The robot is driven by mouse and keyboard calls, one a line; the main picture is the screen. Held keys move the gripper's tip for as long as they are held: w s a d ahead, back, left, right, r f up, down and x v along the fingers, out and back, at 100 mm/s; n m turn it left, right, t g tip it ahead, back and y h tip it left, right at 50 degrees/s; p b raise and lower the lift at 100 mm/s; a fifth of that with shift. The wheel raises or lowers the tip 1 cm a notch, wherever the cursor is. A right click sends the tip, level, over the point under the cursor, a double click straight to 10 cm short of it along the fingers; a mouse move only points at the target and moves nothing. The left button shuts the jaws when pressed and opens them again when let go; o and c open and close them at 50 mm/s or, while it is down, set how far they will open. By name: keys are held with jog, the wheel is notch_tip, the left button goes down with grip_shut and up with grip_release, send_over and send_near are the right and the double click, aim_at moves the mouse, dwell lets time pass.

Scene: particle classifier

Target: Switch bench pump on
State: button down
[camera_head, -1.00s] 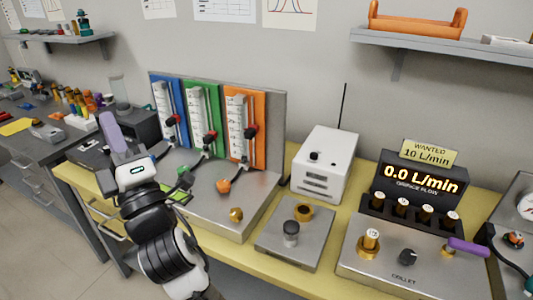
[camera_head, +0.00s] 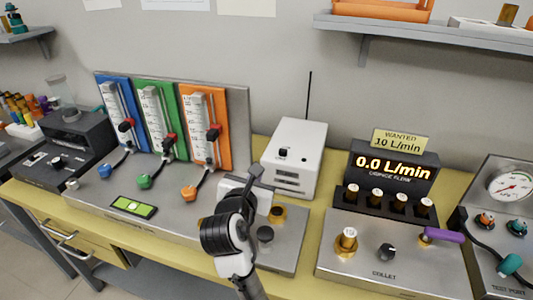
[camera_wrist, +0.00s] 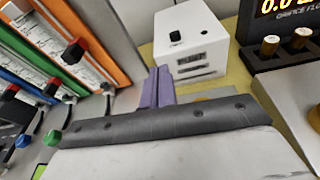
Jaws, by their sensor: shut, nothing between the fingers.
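The switch's exact position is too small to tell.
The flowmeter panel (camera_head: 240,110) with blue, green and orange columns stands left. A metal plate (camera_head: 287,251) with a dark knob lies in front of the box. Right are a display (camera_head: 394,171) reading 0.0 L/min and a collet unit (camera_head: 330,252). A shelf (camera_head: 450,31) hangs above right.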

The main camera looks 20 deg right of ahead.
aim_at(282, 153)
jog(key=shift+s+d+f+n+g, duration=0.2)
jog(key=shift+d+f+g, duration=0.15)
jog(key=shift+d, duration=0.15)
jog(key=shift+s+d+f+n+g, duration=0.15)
jog(key=shift+d+f+g, duration=0.15)
jog(key=shift+d, duration=0.2)
jog(key=shift+h, duration=0.3)
jog(key=p+x, duration=0.2)
jog(key=x, duration=0.2)
jog(key=p+x, duration=0.2)
jog(key=x, duration=0.3)
jog(key=r+p+x, duration=0.1)
jog(key=p+x, duration=0.1)
jog(key=x, duration=0.2)
jog(key=shift+w+d, duration=0.25)
jog(key=shift+w, duration=0.3)
